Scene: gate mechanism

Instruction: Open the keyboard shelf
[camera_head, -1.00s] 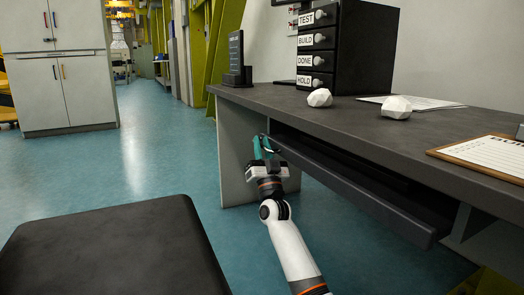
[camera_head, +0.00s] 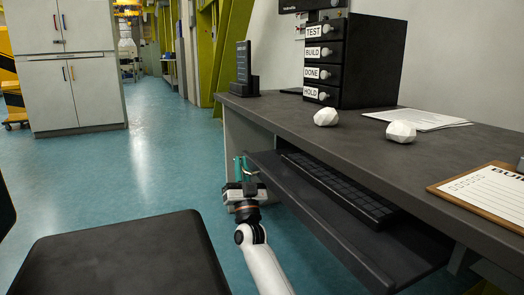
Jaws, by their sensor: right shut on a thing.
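The keyboard shelf (camera_head: 325,222) is a dark tray under the grey desk (camera_head: 330,135). It is slid out from beneath the desktop, and a black keyboard (camera_head: 338,187) shows on it, its far side shaded by the desk. My right gripper (camera_head: 243,165), with teal fingers, is at the left end of the shelf's front edge. It is shut on that edge of the shelf. My left gripper is not in view.
A black seat (camera_head: 120,255) stands at the lower left, close to my right arm. On the desk are a black drawer unit (camera_head: 350,60), two white faceted stones (camera_head: 326,117), papers and a clipboard (camera_head: 485,192). Open blue floor lies left of the desk.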

